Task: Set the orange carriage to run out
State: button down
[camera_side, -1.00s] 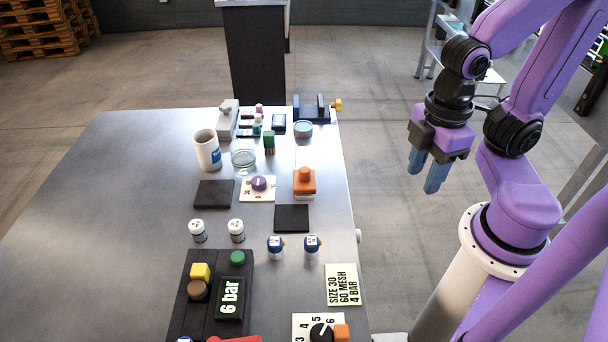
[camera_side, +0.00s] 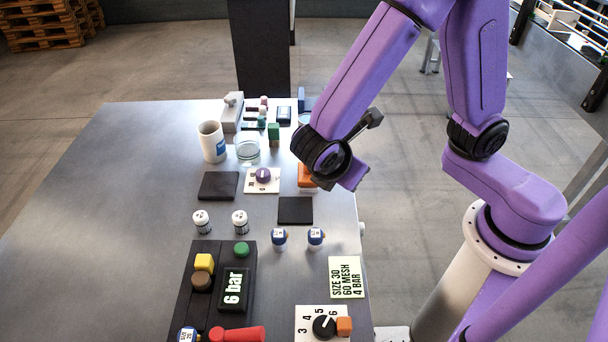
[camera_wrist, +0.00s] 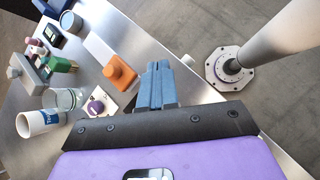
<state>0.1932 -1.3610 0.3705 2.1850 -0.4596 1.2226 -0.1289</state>
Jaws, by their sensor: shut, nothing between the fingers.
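The orange carriage (camera_side: 304,178) is a block with a round knob on top, near the table's right edge. In the side view my wrist covers part of it. In the wrist view the orange carriage (camera_wrist: 119,75) shows whole, with a pale strip running away from it to the upper left. My gripper (camera_wrist: 158,68) has its blue fingers shut and empty, to the right of the carriage in the wrist view. No contact with the carriage shows there. In the side view the fingers are hidden behind my wrist.
A purple knob on a white plate (camera_side: 263,187) stands left of the carriage, with a glass dish (camera_side: 247,151) and a white mug (camera_side: 212,142) farther back. A black pad (camera_side: 295,211) lies in front. A dial (camera_side: 324,327) with a small orange block (camera_side: 344,326) sits nearer.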

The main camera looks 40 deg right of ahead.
jog(key=w+a+f+n+t+h, duration=0.1)
jog(key=a, duration=0.1)
jog(key=w+a+f+n+t+h, duration=0.2)
jog(key=a, duration=0.1)
jog(key=w+a+f+n+t+h, duration=0.1)
jog(key=w+a+n, duration=0.1)
jog(key=a, duration=0.1)
jog(key=shift+f+h, duration=0.3)
jog(key=shift+f, duration=0.05)
jog(key=shift+w+a+f+n+t, duration=0.2)
jog(key=shift+a+f+n+t, duration=0.1)
jog(key=shift+a+t, duration=0.25)
jog(key=shift+d, duration=0.15)
jog(key=x, duration=1)
jog(key=w+d, duration=0.7)
jog(key=d, duration=0.1)
jog(key=shift+w, duration=0.4)
jog(key=shift+r, duration=0.1)
